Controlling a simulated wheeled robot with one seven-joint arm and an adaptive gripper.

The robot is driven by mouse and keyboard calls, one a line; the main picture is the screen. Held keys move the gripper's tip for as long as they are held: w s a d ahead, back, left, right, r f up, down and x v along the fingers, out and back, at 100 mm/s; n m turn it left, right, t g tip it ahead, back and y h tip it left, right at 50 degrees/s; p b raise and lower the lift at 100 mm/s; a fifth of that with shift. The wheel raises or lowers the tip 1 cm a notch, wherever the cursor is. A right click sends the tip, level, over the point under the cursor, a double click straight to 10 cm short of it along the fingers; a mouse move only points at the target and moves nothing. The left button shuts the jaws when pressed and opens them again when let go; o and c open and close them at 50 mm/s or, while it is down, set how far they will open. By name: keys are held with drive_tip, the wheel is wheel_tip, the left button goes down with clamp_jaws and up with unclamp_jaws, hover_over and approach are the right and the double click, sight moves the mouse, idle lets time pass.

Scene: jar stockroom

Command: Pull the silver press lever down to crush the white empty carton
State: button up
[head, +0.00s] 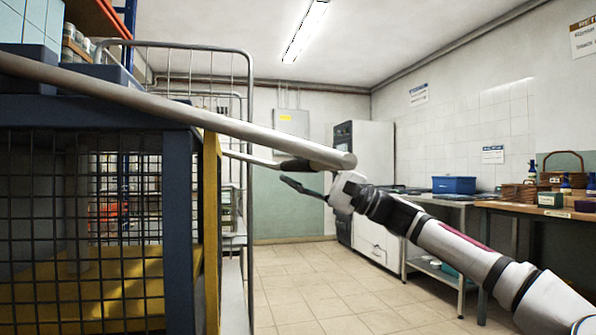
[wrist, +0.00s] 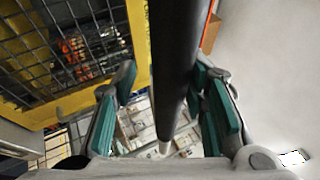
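The silver press lever (head: 250,128) is a long round bar that slopes gently down from the upper left of the head view to a free end near the middle. In the wrist view the lever (wrist: 176,60) looks dark and runs between my finger pads. My gripper (head: 283,173) is open at the lever's free end, one finger partly behind the bar and the other below it. In the wrist view my gripper (wrist: 166,78) shows teal pads, with a gap left of the bar; contact on the right is unclear. I cannot make out the white carton.
The dark blue press frame (head: 180,230) with black mesh sides and yellow parts fills the left. A wire cage trolley (head: 249,100) stands behind it. A wooden bench (head: 500,206) and a blue bin (head: 454,185) are at the right. The tiled floor (head: 300,285) between is clear.

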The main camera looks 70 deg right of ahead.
drive_tip(key=v, duration=1.2)
idle(0.3)
